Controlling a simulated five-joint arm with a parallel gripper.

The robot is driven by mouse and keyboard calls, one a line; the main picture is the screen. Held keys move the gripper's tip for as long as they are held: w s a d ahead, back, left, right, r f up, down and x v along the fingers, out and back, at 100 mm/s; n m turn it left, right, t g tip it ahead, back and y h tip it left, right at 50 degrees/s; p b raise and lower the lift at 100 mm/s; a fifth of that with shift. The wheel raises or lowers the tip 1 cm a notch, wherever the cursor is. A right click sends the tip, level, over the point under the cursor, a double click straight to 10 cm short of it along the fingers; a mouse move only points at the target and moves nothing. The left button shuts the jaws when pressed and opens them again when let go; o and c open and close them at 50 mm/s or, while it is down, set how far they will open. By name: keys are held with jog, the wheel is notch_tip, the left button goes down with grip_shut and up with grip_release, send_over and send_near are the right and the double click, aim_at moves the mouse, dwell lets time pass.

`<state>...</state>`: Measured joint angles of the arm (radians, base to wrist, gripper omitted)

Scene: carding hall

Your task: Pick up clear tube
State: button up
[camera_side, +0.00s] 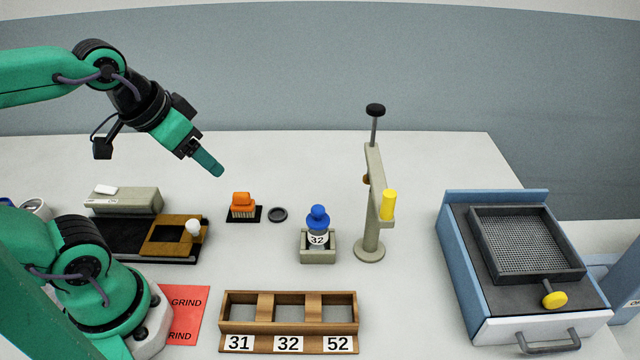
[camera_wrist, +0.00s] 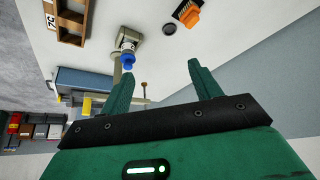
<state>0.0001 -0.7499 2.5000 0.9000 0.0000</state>
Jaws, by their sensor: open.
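The clear tube (camera_side: 318,238) has a blue stopper and a label reading 32. It stands upright in a small grey-green holder (camera_side: 318,255) near the middle of the table, and the holder hides its lower part. In the wrist view the tube (camera_wrist: 129,43) shows beyond the left finger, its blue stopper towards me. My gripper (camera_side: 208,164) is in the air above the table, to the left of the tube and higher, well apart from it. In the wrist view my gripper's two fingers (camera_wrist: 167,72) are spread with nothing between them.
A wooden rack (camera_side: 288,345) with empty slots labelled 31, 32 and 52 lies in front of the holder. A tall stand (camera_side: 373,200) with a yellow part rises just right of the tube. An orange brush (camera_side: 243,201) and dark disc (camera_side: 278,214) lie left. A blue box (camera_side: 463,265) stands right.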

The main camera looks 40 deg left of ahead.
jog(key=shift+w, duration=0.15)
jog(key=shift+c, duration=0.3)
jog(key=g, duration=0.5)
send_over(318, 208)
jog(key=shift+m, duration=0.4)
jog(key=f, duration=0.8)
jog(key=shift+s+a+f, duration=0.3)
jog(key=shift+s+f, duration=0.05)
jog(key=shift+f, duration=0.05)
jog(key=shift+w+d+f+g, duration=0.2)
jog(key=shift+d+f+g, duration=0.1)
jog(key=shift+f, duration=0.05)
jog(key=shift+w+f, duration=0.1)
jog(key=shift+f, duration=3.8)
